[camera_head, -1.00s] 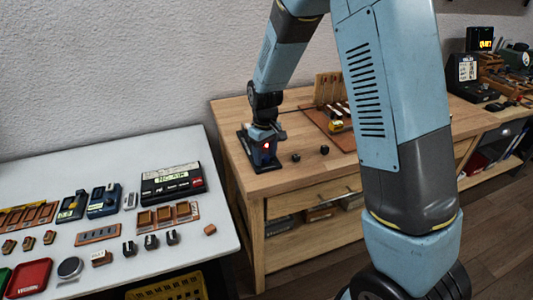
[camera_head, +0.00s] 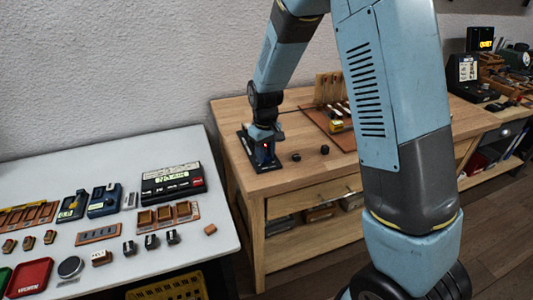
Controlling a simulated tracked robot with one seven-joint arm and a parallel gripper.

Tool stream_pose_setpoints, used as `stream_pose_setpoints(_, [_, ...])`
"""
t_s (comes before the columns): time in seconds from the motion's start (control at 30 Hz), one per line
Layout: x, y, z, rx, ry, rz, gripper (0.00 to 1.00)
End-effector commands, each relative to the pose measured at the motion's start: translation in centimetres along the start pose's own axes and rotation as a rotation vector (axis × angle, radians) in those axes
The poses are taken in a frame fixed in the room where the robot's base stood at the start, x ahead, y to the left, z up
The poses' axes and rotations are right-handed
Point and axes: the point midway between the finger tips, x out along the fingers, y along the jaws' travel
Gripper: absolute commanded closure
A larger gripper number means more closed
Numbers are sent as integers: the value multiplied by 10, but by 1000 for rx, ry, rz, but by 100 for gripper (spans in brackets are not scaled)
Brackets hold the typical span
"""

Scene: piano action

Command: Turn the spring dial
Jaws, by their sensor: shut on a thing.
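My gripper (camera_head: 265,144) points down at the left end of the wooden workbench (camera_head: 290,182). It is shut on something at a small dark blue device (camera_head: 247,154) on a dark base. My gripper and wrist cover most of this device. A small red light (camera_head: 265,146) shows there. The spring dial itself cannot be made out; it is likely hidden under my gripper.
Two small black knobs (camera_head: 324,150) lie right of the device. A brown board (camera_head: 318,117) with several parts stands behind them. A white table (camera_head: 215,190) at left holds many small parts and a black display unit (camera_head: 172,181). My forearm blocks the bench's middle.

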Motion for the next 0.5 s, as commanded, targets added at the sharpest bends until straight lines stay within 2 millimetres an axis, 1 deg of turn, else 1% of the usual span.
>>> stream_pose_setpoints(0.2, [0,2,0,121,1,2,99])
stream_pose_setpoints(0.5, [0,2,0,143,1,2,99])
